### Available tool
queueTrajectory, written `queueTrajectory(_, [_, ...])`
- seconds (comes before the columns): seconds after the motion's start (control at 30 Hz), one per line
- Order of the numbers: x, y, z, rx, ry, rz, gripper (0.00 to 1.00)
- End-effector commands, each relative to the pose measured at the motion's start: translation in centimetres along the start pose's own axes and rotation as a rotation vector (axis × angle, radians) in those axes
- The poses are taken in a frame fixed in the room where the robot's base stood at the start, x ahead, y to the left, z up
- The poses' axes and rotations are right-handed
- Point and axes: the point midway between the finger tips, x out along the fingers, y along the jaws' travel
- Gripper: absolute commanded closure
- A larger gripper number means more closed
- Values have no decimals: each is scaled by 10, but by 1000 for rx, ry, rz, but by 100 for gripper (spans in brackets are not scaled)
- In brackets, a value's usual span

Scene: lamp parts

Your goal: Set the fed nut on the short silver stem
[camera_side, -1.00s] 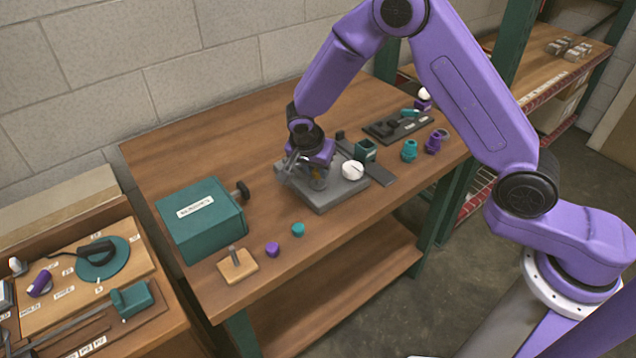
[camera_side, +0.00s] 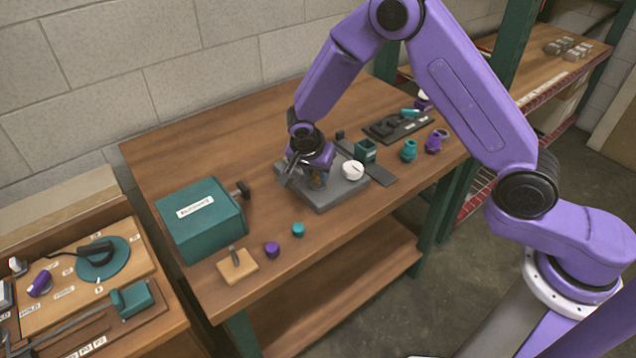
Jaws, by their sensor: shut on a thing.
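My gripper (camera_side: 316,182) is low over the grey fixture plate (camera_side: 335,198) in the middle of the bench, pointing down. It is shut on a small yellowish part (camera_side: 318,181), mostly hidden by the fingers, so I cannot tell its shape or whether it touches anything below. A short silver stem (camera_side: 234,255) stands upright on a small light wooden block (camera_side: 240,270) near the bench's front left edge, with my gripper well away from it. I cannot tell whether another stem is hidden under my gripper.
A teal box (camera_side: 202,220) with a black knob stands at left. A purple cap (camera_side: 272,250) and a teal cap (camera_side: 298,230) lie at the front. A white round part (camera_side: 353,170) sits beside my gripper. Teal (camera_side: 408,151) and purple (camera_side: 433,143) parts stand at right. The back left is clear.

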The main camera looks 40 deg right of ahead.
Motion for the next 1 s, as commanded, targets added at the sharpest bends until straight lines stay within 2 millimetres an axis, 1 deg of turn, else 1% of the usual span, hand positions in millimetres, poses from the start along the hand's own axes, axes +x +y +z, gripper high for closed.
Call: queueTrajectory(1.0, [9, 0, 4, 0, 0, 0, 100])
